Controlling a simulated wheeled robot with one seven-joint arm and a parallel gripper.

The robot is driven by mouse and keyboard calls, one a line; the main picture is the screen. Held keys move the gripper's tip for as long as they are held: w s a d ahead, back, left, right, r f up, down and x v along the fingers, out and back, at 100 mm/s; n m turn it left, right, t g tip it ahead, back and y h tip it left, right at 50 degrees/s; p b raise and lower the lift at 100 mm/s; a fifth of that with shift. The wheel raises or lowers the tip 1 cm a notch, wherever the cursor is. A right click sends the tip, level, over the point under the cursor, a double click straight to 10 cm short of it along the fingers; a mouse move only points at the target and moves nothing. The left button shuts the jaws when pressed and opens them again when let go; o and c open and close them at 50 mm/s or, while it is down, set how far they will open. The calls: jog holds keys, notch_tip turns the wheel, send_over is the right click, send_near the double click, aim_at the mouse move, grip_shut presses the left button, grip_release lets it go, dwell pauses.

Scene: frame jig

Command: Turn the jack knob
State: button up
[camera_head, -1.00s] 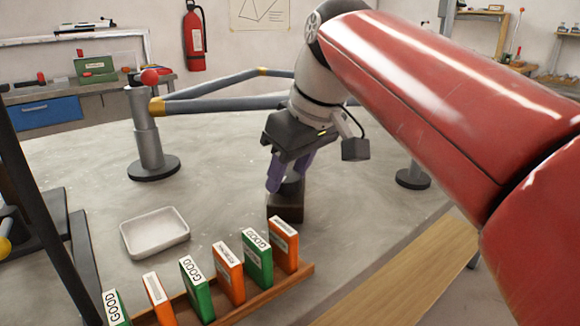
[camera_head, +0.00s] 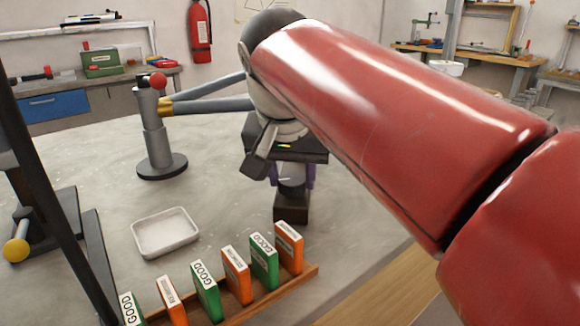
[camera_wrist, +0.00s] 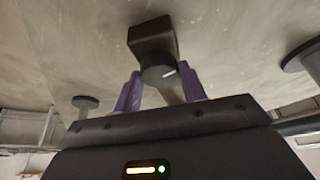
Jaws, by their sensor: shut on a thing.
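A dark round knob (camera_wrist: 158,72) with a white mark sits on a small brown block (camera_wrist: 152,38). In the head view the block (camera_head: 291,207) stands on the grey round table (camera_head: 110,200), and the grey knob (camera_head: 292,186) shows above it. My gripper (camera_wrist: 163,88) has its two purple fingers on either side of the knob and is shut on it. In the head view my gripper (camera_head: 291,178) is above the block, its fingers partly hidden by its dark body. The white mark points up and to the right in the wrist view.
A rack (camera_head: 311,272) of green and orange cards stands in front of the block. A white tray (camera_head: 165,233) lies to the left. A grey post (camera_head: 156,140) with a red ball bears frame tubes (camera_head: 212,104) behind. Bare table lies between tray and post.

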jog(key=m+h, duration=0.1)
jog(key=m, duration=0.1)
jog(key=m+g, duration=0.1)
jog(key=m, duration=0.2)
jog(key=shift+w+a+m+h, duration=0.1)
jog(key=shift+a+m+h, duration=0.1)
jog(key=shift+m+h, duration=0.15)
jog(key=m, duration=0.2)
jog(key=m+g+h, duration=0.1)
jog(key=m, duration=0.2)
jog(key=shift+w+g, duration=0.1)
jog(key=shift+g, duration=0.2)
jog(key=shift+h, duration=0.25)
jog(key=o, duration=1)
jog(key=shift+c, duration=0.2)
jog(key=shift+m, duration=0.25)
